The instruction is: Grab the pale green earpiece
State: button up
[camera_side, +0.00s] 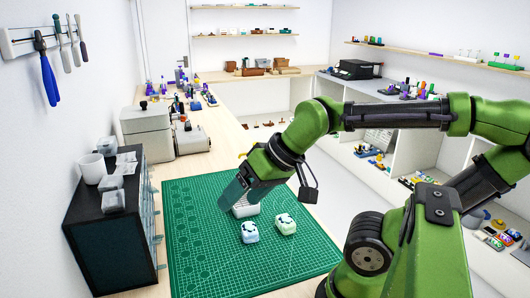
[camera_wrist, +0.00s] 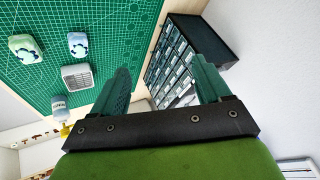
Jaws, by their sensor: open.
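The pale green earpiece (camera_side: 286,223) lies on the green cutting mat, right of a pale blue earpiece (camera_side: 250,233). Both have dark markings on top. In the wrist view the pale green earpiece (camera_wrist: 25,48) is at the upper left, outside the jaws, with the pale blue one (camera_wrist: 78,43) nearer to them. My gripper (camera_side: 228,200) is above the mat, left of and behind the pale green earpiece, and apart from it. In the wrist view my gripper (camera_wrist: 163,78) is open, with nothing between its fingers.
A small grey-white slatted box (camera_wrist: 76,77) stands near the earpieces, partly hidden by my gripper in the side view (camera_side: 246,210). A black drawer cabinet (camera_side: 108,240) with a mug on it stands left of the mat (camera_side: 200,275). The mat's front is clear.

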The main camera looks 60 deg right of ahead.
jog(key=w+d+f+m+g+h, duration=0.1)
jog(key=w+d+f+m+g, duration=0.1)
jog(key=d, duration=0.4)
jog(key=w+d+f+m+g+h, duration=0.1)
jog(key=d+f+m, duration=0.1)
jog(key=d, duration=0.4)
jog(key=g, duration=0.4)
send_over(286, 220)
notch_tip(286, 220, down, 3)
jog(key=f, duration=1.1)
jog(key=shift+w+d, duration=0.25)
jog(key=shift+w, duration=0.05)
jog(key=f, duration=0.4)
jog(key=shift+s+a+f, duration=0.15)
jog(key=shift+s+a, duration=0.1)
jog(key=shift+s, duration=0.05)
jog(key=shift+f, duration=0.5)
jog(key=c, duration=1.2)
